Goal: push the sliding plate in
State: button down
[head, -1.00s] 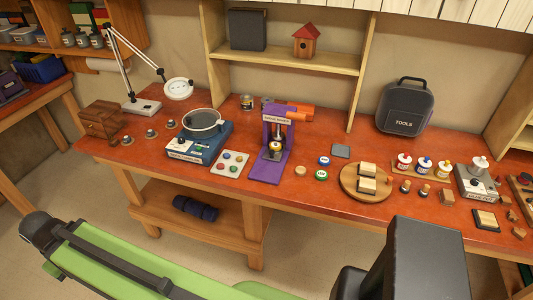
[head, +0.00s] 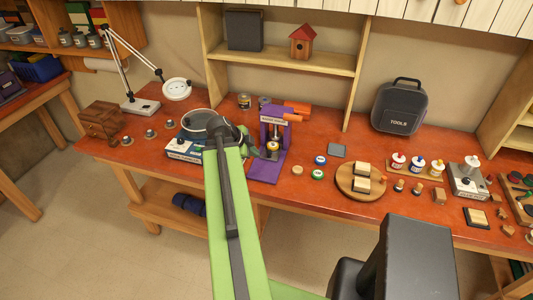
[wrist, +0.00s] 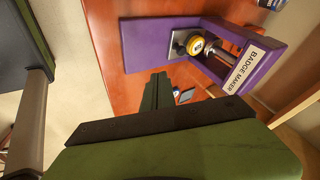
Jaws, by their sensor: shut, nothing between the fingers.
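The purple badge maker (head: 270,170) stands on the red bench in the head view. In the wrist view its purple base (wrist: 143,45) and its BADGE MAKER sign (wrist: 244,72) show. A grey sliding plate (wrist: 176,50) carrying a round die with a yellow ring (wrist: 195,45) sticks out from the press column over the base. The die also shows in the head view (head: 272,147). My gripper (wrist: 158,82) is shut and empty, beside the base and apart from the plate in the wrist view. In the head view my arm hides part of the gripper.
An orange handle (head: 297,107) sits at the press top. Bottle caps (head: 318,173) and a round wooden board (head: 345,182) lie to the right.

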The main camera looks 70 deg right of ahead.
aim_at(273, 149)
jog(key=b+x, duration=0.6)
jog(key=x, duration=0.1)
jog(key=b+x, duration=0.3)
jog(key=x, duration=0.1)
jog(key=shift+w+a+f, duration=0.15)
jog(key=shift+w+a, duration=0.05)
jog(key=shift+w, duration=0.1)
jog(key=d, duration=0.2)
jog(key=shift+w+d+r+p, duration=0.3)
jog(key=shift+d+r, duration=0.05)
jog(key=shift+w+d, duration=0.15)
jog(key=shift+d, duration=0.35)
jog(key=d, duration=0.5)
jog(key=shift+w, duration=0.15)
jog(key=shift+r, duration=0.1)
